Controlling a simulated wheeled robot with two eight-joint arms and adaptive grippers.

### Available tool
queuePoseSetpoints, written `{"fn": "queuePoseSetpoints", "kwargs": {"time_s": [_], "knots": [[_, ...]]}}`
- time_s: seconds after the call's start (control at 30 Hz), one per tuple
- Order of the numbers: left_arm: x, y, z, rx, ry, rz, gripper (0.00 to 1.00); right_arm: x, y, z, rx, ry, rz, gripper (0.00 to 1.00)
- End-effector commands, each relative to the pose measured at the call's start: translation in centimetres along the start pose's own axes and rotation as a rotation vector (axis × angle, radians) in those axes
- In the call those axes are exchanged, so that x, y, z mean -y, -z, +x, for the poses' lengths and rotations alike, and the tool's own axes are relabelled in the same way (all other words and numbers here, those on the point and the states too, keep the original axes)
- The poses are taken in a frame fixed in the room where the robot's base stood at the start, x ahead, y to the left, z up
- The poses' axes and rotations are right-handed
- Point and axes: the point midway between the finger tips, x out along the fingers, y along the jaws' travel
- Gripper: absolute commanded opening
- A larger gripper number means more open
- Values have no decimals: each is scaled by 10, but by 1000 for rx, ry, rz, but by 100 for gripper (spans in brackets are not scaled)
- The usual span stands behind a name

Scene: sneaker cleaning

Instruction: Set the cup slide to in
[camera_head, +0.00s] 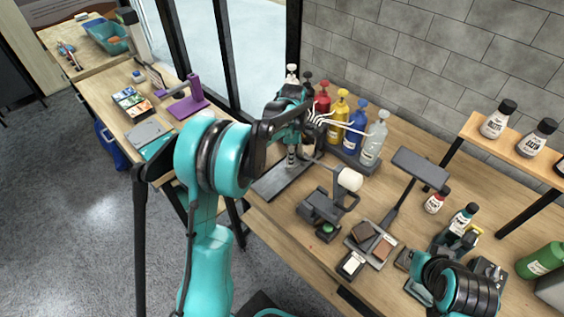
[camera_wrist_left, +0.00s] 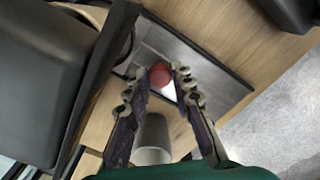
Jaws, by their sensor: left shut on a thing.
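A dark flat slide plate (camera_head: 275,182) lies on the bench in front of the row of bottles. My left gripper (camera_head: 292,157) reaches down over it. In the left wrist view, a red round knob (camera_wrist_left: 160,73) sits between the fingertips of my left gripper (camera_wrist_left: 160,78), which is shut on it. The grey slide plate (camera_wrist_left: 208,77) shows behind the knob.
Red, yellow (camera_head: 338,108), blue and clear (camera_head: 373,140) pump bottles stand behind the plate, with thin white spouts. A black stand with a white round head (camera_head: 349,179) is close on the right. A raised shelf (camera_head: 490,136) holds more bottles. A side bench is at the left.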

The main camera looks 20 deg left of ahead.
Motion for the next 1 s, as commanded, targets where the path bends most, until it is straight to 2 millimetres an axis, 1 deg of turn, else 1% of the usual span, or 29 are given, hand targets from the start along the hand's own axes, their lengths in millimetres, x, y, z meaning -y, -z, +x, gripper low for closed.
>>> {"fn": "queuePoseSetpoints", "kwargs": {"time_s": [0.13,0.47,0.5,0.57,0.6,1.0], "knots": [[-5,-5,0,0,0,-1,0,0,1,-1,0,0,0,0],[-7,-7,0,3,-4,0,0,0,1,-1,0,0,0,0],[-7,-7,0,3,-5,0,26,0,1,-1,0,0,0,0],[-7,-7,0,3,-5,0,41,0,1,-1,0,0,0,0],[-7,-7,0,3,-4,0,44,0,1,-1,0,0,0,0],[-5,-5,0,0,-1,0,44,0,0,-1,0,0,0,0]]}}
